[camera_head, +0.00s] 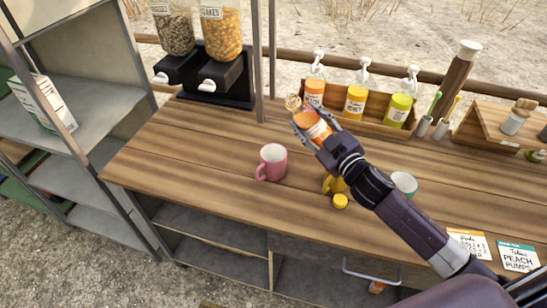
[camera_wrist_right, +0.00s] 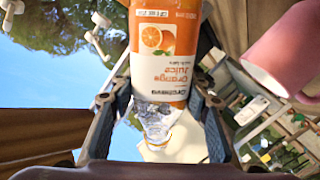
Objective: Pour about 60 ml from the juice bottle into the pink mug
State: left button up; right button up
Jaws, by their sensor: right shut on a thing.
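The juice bottle (camera_head: 318,130) has an orange and white label and is held tilted in my right gripper (camera_head: 320,137), above the table. In the right wrist view the label (camera_wrist_right: 165,55) faces the camera, between the two fingers of my right gripper (camera_wrist_right: 158,108). The pink mug (camera_head: 272,162) stands upright on the table, below and left of the bottle, apart from it. The mug's side also shows at the right of the wrist view (camera_wrist_right: 285,52). My left gripper is out of view.
A teal-white mug (camera_head: 404,184) stands right of the arm. Pump bottles (camera_head: 355,103) and cereal dispensers (camera_head: 222,45) line the back. The left tabletop is clear.

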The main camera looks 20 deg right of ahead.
jog(key=shift+d+f+n+b, duration=0.1)
jog(key=shift+f+n+b, duration=0.35)
jog(key=shift+n, duration=0.45)
jog(key=shift+w+d+f+n+b, duration=0.1)
jog(key=shift+d+f+n+b, duration=0.4)
jog(key=shift+n, duration=0.4)
jog(key=shift+r+n, duration=0.3)
jog(key=shift+r, duration=0.05)
jog(key=shift+d+r+n, duration=0.15)
jog(key=shift+r+n, duration=0.05)
jog(key=shift+n, duration=0.4)
jog(key=shift+f+n, duration=0.3)
jog(key=shift+d+n, duration=0.15)
jog(key=shift+n, duration=0.25)
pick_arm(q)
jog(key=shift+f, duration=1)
pick_arm(e)
jog(key=shift+a+n+h, duration=0.2)
jog(key=shift+n+h, duration=0.1)
jog(key=shift+n, duration=0.1)
pick_arm(q)
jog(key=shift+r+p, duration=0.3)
jog(key=shift+p, duration=0.25)
pick_arm(e)
jog(key=shift+a+f+n, duration=0.1)
jog(key=shift+a+n, duration=0.1)
jog(key=shift+n, duration=0.2)
